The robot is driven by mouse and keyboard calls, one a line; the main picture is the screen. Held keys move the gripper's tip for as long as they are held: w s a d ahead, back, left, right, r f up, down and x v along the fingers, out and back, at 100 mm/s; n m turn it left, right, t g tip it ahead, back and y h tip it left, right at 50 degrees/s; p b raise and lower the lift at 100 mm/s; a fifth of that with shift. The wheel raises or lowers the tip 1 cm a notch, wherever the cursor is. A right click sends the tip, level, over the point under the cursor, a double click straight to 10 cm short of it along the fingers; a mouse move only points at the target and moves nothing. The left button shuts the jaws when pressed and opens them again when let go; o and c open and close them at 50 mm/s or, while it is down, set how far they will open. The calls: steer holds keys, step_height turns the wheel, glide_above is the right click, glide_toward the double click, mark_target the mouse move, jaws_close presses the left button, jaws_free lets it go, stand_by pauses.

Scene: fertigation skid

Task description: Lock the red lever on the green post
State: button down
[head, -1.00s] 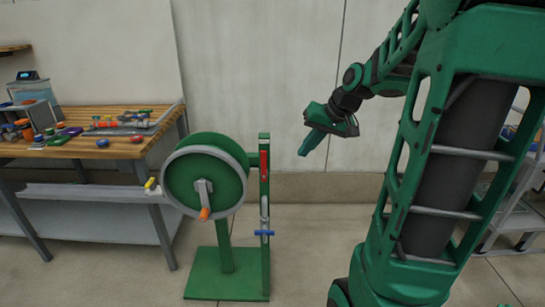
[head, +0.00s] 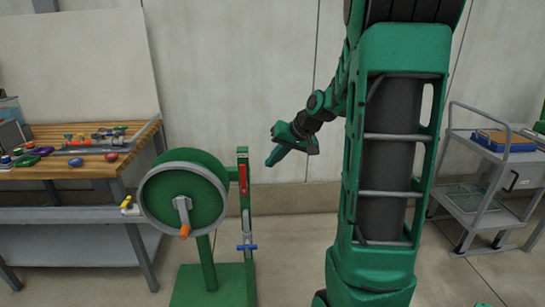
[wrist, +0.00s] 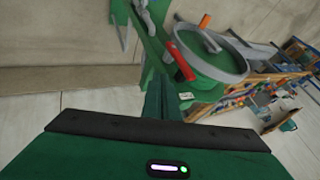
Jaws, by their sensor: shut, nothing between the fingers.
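The green post (head: 250,264) stands upright on a green base plate, just right of a green reel with a grey rim (head: 185,197). The red lever (head: 243,180) lies along the upper part of the post, pointing up and down. In the wrist view the red lever (wrist: 178,62) shows beyond my fingers, near the reel. A blue cross handle (head: 247,247) sits lower on the post. My gripper (head: 270,163) is shut and empty. It is to the right of the post's top in the head view, apart from the lever, fingers pointing down and left.
A wooden-topped workbench (head: 95,165) with several small parts stands to the left. A grey cart (head: 480,180) with a blue tray stands to the right. The reel's crank has an orange grip (head: 184,231). Floor in front of the post is clear.

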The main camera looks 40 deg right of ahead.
mark_target(243, 178)
steer(key=w+a+f, duration=0.3)
steer(key=w+a, duration=0.1)
steer(key=w, duration=0.1)
steer(key=shift+f, duration=0.4)
steer(key=shift+a+r, duration=0.1)
steer(key=shift+a, duration=0.05)
